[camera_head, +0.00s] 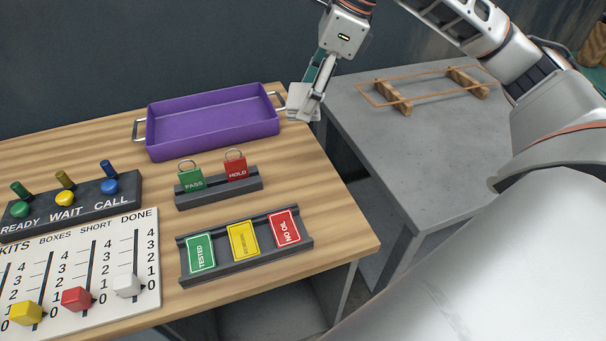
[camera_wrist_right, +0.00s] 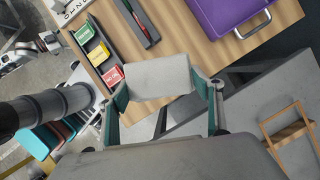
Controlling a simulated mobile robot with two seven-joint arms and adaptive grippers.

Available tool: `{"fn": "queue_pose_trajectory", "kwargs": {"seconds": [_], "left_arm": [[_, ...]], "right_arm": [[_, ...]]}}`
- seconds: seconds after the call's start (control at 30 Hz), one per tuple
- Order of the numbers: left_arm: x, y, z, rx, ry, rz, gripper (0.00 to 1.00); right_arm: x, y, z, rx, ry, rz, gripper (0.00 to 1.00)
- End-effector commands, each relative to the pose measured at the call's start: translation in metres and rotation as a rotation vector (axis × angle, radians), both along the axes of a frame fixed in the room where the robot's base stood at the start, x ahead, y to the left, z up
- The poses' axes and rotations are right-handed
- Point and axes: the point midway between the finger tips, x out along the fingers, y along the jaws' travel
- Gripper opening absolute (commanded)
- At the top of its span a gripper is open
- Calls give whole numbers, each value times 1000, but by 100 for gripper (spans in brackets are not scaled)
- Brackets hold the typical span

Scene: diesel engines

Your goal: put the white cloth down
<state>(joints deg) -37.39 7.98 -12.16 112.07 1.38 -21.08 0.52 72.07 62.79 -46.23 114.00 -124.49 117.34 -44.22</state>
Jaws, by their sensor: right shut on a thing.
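The white cloth (camera_head: 300,103) is a small pale folded piece in my right gripper (camera_head: 311,104). The gripper is shut on it, just right of the purple tray's handle and above the gap between the wooden table and the grey table. In the right wrist view the cloth (camera_wrist_right: 160,78) spans between the two green-sided fingers (camera_wrist_right: 162,98). In that view it hides part of the wooden table's edge. My left gripper is not in the head view.
The purple tray (camera_head: 212,124) on the wooden table (camera_head: 335,222) looks empty. PASS and HOLD padlocks (camera_head: 236,168), a card rack (camera_head: 300,256), and lever and slider boards stand nearby. The grey table (camera_head: 440,130) has free room around a wooden frame (camera_head: 394,96).

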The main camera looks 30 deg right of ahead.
Motion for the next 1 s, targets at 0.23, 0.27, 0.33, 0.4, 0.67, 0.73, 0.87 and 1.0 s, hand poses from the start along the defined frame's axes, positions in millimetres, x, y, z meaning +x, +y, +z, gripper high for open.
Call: {"fn": "queue_pose_trajectory", "kwargs": {"seconds": [0.23, 0.27, 0.33, 0.4, 0.67, 0.73, 0.87, 1.0], "left_arm": [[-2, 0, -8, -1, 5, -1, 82], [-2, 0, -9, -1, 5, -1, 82], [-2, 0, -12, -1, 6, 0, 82], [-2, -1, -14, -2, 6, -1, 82], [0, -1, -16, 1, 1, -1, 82], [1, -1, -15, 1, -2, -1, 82], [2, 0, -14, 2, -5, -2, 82], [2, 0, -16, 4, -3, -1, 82]], "right_arm": [[-1, 0, -42, 0, 9, 0, 40], [-1, 0, -50, 0, 9, 0, 40], [-1, 0, -67, 0, 7, 0, 40], [-1, 0, -84, 0, 9, 1, 40], [-1, 1, -138, 2, 6, 0, 40], [-1, 0, -146, 1, 3, 0, 40], [0, 0, -153, 0, 0, 0, 40], [-1, 1, -171, 1, 4, 1, 40]]}}
